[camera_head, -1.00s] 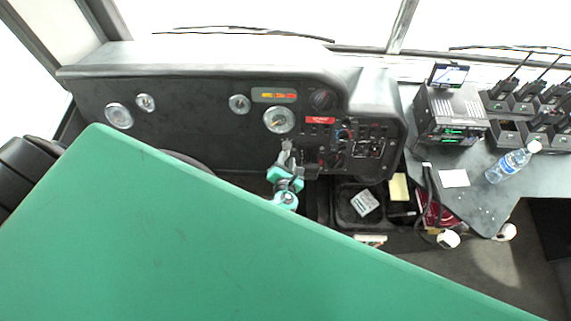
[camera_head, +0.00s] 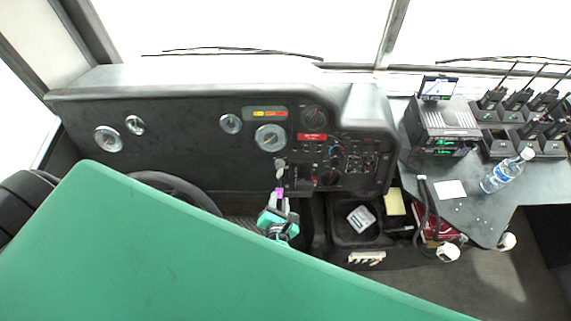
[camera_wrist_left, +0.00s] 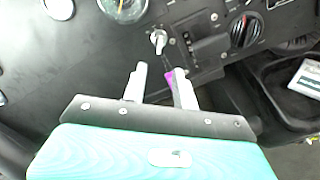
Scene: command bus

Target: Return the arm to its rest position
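My left gripper (camera_head: 279,194) is in front of the dashboard (camera_head: 200,105), below the large round gauge, with its teal wrist partly cut off by a green panel. In the left wrist view its two pale fingers (camera_wrist_left: 160,80) stand apart. A small purple piece (camera_wrist_left: 170,84) shows beside the inner side of the right finger; I cannot tell whether they touch. A silver key-like knob (camera_wrist_left: 158,40) on the dashboard lies beyond the fingertips, apart from them. My right gripper is not in view.
A large green panel (camera_head: 180,260) fills the foreground, with a steering wheel (camera_head: 180,188) partly behind it. A black bin (camera_head: 345,225) stands right of my gripper. A side desk (camera_head: 490,215) holds a radio unit (camera_head: 440,122), several walkie-talkies (camera_head: 520,98) and a bottle (camera_head: 507,172).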

